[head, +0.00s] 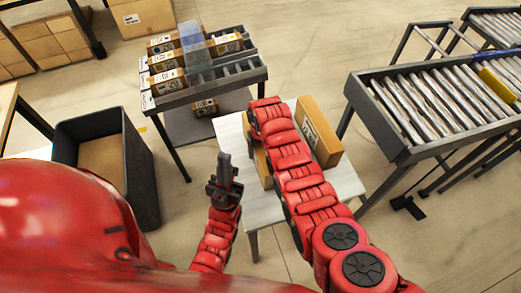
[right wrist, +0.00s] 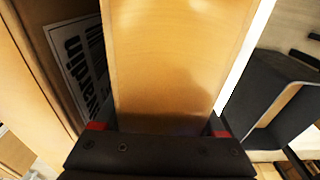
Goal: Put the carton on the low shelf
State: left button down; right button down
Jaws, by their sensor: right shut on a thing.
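In the right wrist view my right gripper (right wrist: 158,130) is shut on a plain tan carton (right wrist: 180,60), with one finger at each side of it. In the head view this carton (head: 262,165) shows only partly beside my right arm, over or on the white table (head: 345,182); I cannot tell whether it touches the top. My left gripper (head: 225,178) is empty, in front of the table; its finger gap is unclear. A grey low shelf (head: 185,128) lies under the roller rack, with a small carton (head: 205,107) on or above it.
A second carton (head: 318,130) with a printed label stands beside the held one; its label (right wrist: 82,65) shows in the right wrist view. Several labelled boxes (head: 165,80) sit on the rack. A dark bin (head: 140,170) stands left, a roller conveyor (head: 400,140) right.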

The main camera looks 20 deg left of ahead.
grip_release()
jog(key=shift+r, duration=0.2)
